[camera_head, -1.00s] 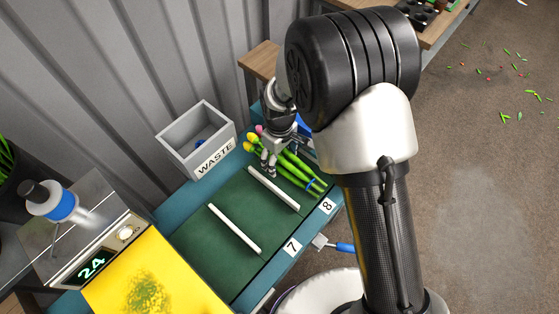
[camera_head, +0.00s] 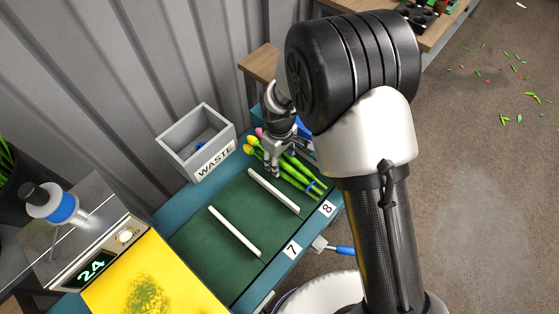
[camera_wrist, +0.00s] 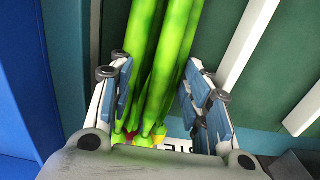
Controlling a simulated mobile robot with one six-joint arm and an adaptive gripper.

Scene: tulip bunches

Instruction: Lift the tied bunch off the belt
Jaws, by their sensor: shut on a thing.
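In the wrist view the stems (camera_wrist: 168,55) run between the two fingers, with red and yellow heads (camera_wrist: 145,135) below, partly hidden by my gripper. I cannot tell any clear gap between bunch and belt.
Two white divider bars (camera_head: 234,231) (camera_head: 273,191) stand on the belt; one is close beside the bunch. A grey waste box (camera_head: 196,143) is behind the belt's far edge. A yellow panel (camera_head: 150,285) and a scale reading 24 (camera_head: 92,269) are at the near left.

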